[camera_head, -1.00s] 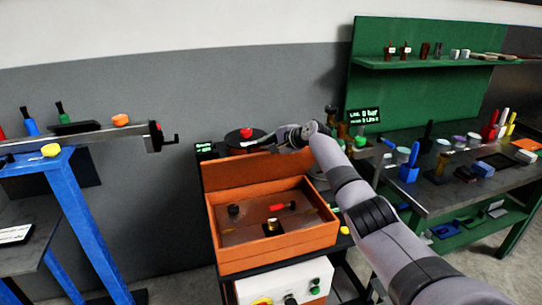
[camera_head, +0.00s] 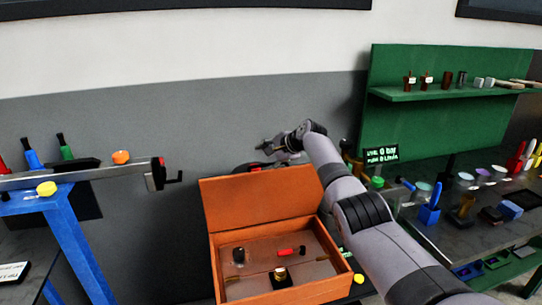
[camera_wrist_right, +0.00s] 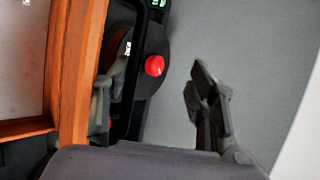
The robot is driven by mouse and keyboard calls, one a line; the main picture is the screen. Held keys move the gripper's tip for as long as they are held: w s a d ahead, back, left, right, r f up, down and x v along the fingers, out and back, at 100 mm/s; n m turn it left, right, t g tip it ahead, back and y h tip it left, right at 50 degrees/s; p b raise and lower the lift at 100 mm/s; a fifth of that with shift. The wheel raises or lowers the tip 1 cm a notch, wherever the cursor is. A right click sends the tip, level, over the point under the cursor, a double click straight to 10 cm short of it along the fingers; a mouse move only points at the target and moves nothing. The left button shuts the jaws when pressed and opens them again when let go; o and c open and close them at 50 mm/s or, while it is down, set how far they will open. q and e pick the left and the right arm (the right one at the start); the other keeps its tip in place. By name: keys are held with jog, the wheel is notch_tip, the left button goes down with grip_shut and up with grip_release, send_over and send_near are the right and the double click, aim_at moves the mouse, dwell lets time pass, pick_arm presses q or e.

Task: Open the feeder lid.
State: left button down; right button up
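An orange box (camera_head: 292,297) with an open top stands at the bottom centre in the head view. An orange panel (camera_head: 258,200), which looks like its raised lid, stands along its back edge. In the right wrist view the wooden edge (camera_wrist_right: 84,70) runs down the left. My right gripper (camera_head: 268,148) is just behind and above the panel. In the wrist view it is open (camera_wrist_right: 158,100), one finger close beside the wood and the other well apart, nothing gripped. Whether it touches the wood I cannot tell. My left gripper is not in view.
A round black part with a red knob (camera_wrist_right: 154,65) lies behind the panel, largely hidden in the head view. The box holds a few small parts. A blue stand (camera_head: 75,240) is at left, a crowded bench with a green back panel (camera_head: 400,130) at right.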

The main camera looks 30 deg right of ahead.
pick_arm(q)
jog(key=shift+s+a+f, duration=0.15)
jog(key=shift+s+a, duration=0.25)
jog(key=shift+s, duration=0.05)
pick_arm(e)
jog(key=shift+a+f, duration=0.1)
jog(key=shift+a, duration=0.05)
grip_shut()
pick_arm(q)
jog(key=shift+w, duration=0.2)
